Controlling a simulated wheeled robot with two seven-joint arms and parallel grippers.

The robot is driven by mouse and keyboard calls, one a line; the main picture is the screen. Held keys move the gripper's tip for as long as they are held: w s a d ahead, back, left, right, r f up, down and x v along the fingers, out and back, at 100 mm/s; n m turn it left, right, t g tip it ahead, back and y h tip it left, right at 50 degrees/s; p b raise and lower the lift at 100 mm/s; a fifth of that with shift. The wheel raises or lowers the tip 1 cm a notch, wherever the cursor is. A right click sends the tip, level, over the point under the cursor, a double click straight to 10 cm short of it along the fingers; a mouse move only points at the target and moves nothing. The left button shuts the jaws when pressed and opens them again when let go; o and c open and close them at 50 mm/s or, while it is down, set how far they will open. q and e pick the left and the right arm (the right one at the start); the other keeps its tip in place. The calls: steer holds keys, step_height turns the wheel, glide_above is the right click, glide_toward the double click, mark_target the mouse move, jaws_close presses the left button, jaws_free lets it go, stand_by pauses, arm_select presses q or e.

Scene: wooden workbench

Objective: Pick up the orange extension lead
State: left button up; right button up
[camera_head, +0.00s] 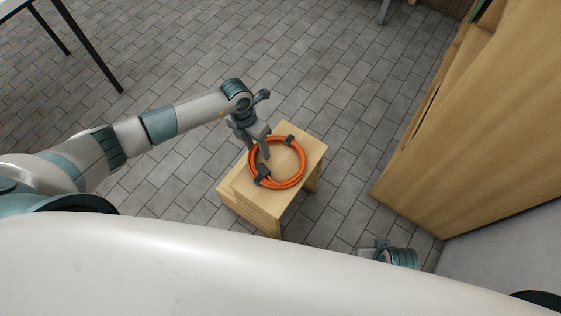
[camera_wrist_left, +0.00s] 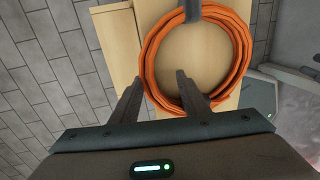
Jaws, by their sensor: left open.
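The orange extension lead (camera_head: 301,176) lies coiled in a ring on a small wooden stool, with dark clips or plugs on the coil. My left gripper (camera_head: 260,155) is over the left part of the coil, pointing down, open. In the left wrist view the orange extension lead (camera_wrist_left: 245,50) shows ahead of the left gripper (camera_wrist_left: 155,92), whose two fingers are apart. The near edge of the coil appears between the fingertips; I cannot tell whether they touch it. Part of my right arm shows at the lower right of the head view, and its fingers cannot be made out clearly.
The wooden stool (camera_head: 311,148) stands on grey tiled floor (camera_head: 345,80). A large wooden cabinet (camera_head: 490,130) is at the right. A table with dark legs (camera_head: 90,50) is at the upper left. The floor between the stool and the cabinet is clear.

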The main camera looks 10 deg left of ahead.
arm_select(q)
jaws_close()
steer(key=shift+r, duration=0.15)
steer(key=shift+w+r, duration=0.1)
steer(key=shift+r, duration=0.35)
step_height(320, 180, up, 3)
steer(key=shift+d+r, duration=0.15)
steer(key=s+d+r, duration=0.6)
steer(key=s+d, duration=0.1)
steer(key=s, duration=0.1)
steer(key=shift+s+d+r, duration=0.3)
steer(key=shift+s+d, duration=0.05)
